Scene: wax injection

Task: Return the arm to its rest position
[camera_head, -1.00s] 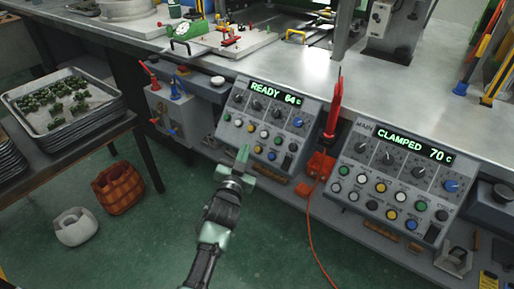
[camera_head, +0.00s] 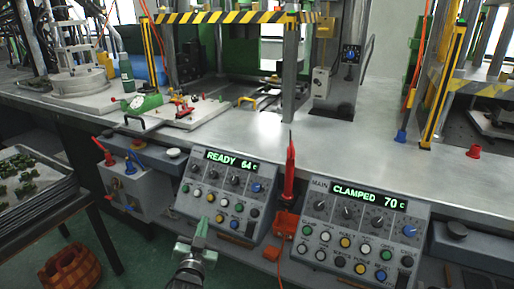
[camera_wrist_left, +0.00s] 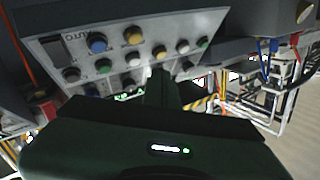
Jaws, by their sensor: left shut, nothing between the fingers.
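My left gripper (camera_head: 200,238) is at the lower middle of the head view, pale green, with its fingers shut and empty. It is in front of the lower part of the left control panel (camera_head: 183,203), whose display reads READY 64 C. In the left wrist view, the dark gripper body fills the bottom, and a panel with coloured buttons (camera_wrist_left: 115,50) is above it. I cannot tell whether the fingertips touch the panel. My right gripper is not in view.
A second panel (camera_head: 310,212) reads CLAMPED 70 C. A red pointed tool (camera_head: 290,170) stands between the panels. The steel bench (camera_head: 250,135) spans the scene behind them. A tray of green pieces (camera_head: 62,190) and a woven basket (camera_head: 70,270) are at left.

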